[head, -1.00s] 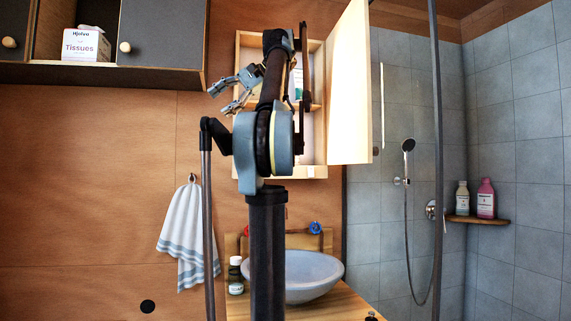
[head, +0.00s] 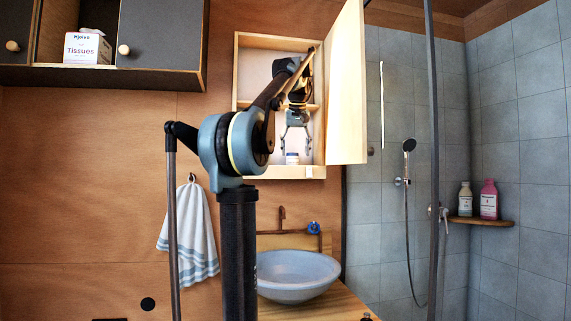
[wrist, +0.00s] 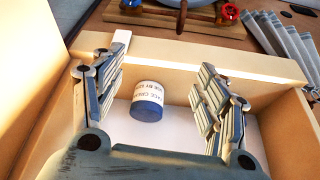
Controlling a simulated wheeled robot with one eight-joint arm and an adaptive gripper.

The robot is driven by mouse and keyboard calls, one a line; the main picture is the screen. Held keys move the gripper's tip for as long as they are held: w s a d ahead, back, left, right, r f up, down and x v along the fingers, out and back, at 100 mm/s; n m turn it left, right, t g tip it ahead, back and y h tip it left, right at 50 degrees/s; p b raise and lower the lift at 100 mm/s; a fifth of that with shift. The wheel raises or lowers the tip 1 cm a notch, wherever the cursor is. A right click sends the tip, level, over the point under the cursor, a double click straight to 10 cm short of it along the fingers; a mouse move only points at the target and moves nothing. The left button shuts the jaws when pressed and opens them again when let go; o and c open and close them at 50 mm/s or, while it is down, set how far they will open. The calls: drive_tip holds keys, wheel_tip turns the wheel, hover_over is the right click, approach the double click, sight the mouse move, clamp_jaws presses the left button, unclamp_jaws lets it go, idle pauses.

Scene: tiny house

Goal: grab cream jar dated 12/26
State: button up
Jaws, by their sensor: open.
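A small jar with a white label and a blue end (wrist: 148,106) stands on the lower shelf of the open wall cabinet (head: 240,165). Its label shows inverted in the wrist view; words like "face cream" and "use by" are partly legible, but the date is not. The jar also shows in the head view (head: 292,158). My gripper (wrist: 160,80) is open, with one finger on either side of the jar and a gap on both sides. In the head view my gripper (head: 296,132) points down inside the cabinet, above the jar.
The cabinet's open door (head: 346,90) stands to the right of my arm. The cabinet's front edge (wrist: 200,58) and side walls are close around the fingers. A basin (head: 296,276) and tap are below. A towel (head: 188,230) hangs at left.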

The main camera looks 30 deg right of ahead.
sight(292, 156)
drive_tip(key=shift+w+d, duration=0.45)
drive_tip(key=shift+w, duration=0.7)
drive_tip(key=shift+w+d, duration=0.45)
drive_tip(key=shift+w, duration=0.65)
drive_tip(key=shift+w+d, duration=0.45)
drive_tip(key=shift+w, duration=0.7)
drive_tip(key=w, duration=0.1)
drive_tip(key=w+d, duration=0.1)
drive_tip(key=shift+w, duration=0.4)
drive_tip(key=shift+x, duration=1.4)
drive_tip(key=shift+s, duration=0.2)
drive_tip(key=shift+c, duration=0.2)
drive_tip(key=c, duration=1.1)
